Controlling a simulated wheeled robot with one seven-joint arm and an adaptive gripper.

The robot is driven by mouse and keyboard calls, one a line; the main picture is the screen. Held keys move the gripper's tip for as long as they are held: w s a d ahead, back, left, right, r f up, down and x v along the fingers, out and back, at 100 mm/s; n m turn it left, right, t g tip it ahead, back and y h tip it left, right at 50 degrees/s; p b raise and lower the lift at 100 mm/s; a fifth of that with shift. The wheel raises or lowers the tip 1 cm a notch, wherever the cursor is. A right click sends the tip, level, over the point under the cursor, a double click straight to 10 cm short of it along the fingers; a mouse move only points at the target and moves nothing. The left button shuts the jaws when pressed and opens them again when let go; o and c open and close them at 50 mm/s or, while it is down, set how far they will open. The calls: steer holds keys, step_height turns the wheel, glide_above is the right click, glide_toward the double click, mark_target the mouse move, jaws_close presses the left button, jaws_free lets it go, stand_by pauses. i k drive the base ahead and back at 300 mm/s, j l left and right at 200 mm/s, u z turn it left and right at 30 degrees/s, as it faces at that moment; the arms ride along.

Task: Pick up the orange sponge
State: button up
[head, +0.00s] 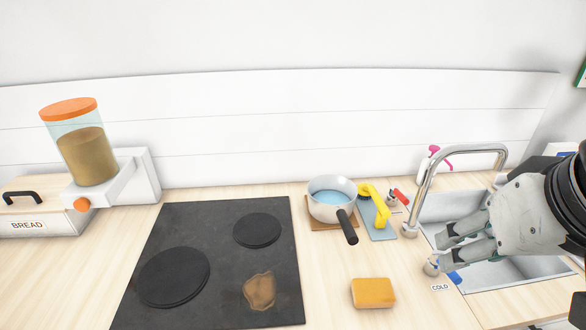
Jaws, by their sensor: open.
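The orange sponge (373,292) lies flat on the light wooden counter, right of the black cooktop and near the picture's lower edge. Nothing covers it. My gripper (440,255) is at the right, over the near left part of the sink, with its fingers pointing left. It is open and I see nothing held in it. It is apart from the sponge, to the right of it and higher in the picture.
A black cooktop (215,240) with a brown stain fills the middle left. A pot (333,200) of blue liquid stands behind the sponge, its black handle pointing forward. A yellow brush (376,205), a tall faucet (420,190) and the sink (445,205) are at the right.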

mark_target(367, 292)
steer(key=k+l+u, duration=0.1)
steer(key=k+u, duration=0.3)
steer(key=k+j+u, duration=0.1)
steer(key=k+u, duration=0.3)
steer(key=k, duration=0.15)
steer(key=z, duration=0.55)
